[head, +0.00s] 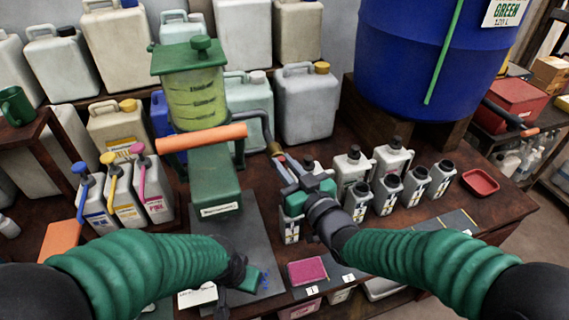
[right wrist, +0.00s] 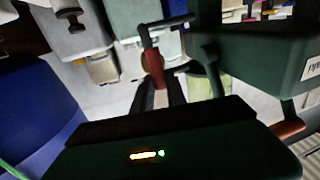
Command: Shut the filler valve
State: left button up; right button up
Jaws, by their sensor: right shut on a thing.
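The filler (head: 215,190) is a green machine with a clear tank (head: 197,98) of yellow-green liquid and an orange bar (head: 200,138) across its front. A dark pipe runs from its right side to a small valve handle (head: 275,148) with a brownish-red grip. My right gripper (head: 281,160) is shut on this handle. In the right wrist view the red handle (right wrist: 153,66) sits at the fingertips (right wrist: 160,86), below a dark pipe. My left gripper (head: 245,277) is low over the dark mat, apart from the filler. Its fingers are too hidden to read.
Several small grey bottles (head: 388,190) stand right of my right gripper. A blue vat (head: 415,55) stands behind them. Three jugs with coloured pumps (head: 122,200) stand at left. A pink pad (head: 307,271) lies at the front edge, and a red dish (head: 481,182) at right.

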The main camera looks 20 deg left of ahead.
grip_shut()
jog(key=shift+d+m, duration=0.1)
jog(key=shift+m, duration=0.2)
pick_arm(q)
jog(key=shift+f+b, duration=0.6)
jog(key=shift+f, duration=0.15)
pick_arm(e)
jog(key=shift+w+d+f+m+t+h, duration=0.15)
jog(key=shift+d+f+m+t+h, duration=0.35)
jog(key=shift+m, duration=2.75)
jog(key=shift+w+a+f+m+t+h, duration=0.1)
jog(key=shift+w+f+m+t, duration=0.5)
jog(key=shift+m, duration=2.6)
jog(key=shift+s+d+f+m+t+h, duration=0.25)
jog(key=shift+m+t, duration=0.65)
jog(key=shift+m, duration=2.35)
pick_arm(q)
jog(key=shift+f, duration=0.1)
pick_arm(e)
jog(key=o, duration=0.7)
grip_release()
jog(key=shift+w, duration=0.1)
jog(key=shift+r, duration=0.1)
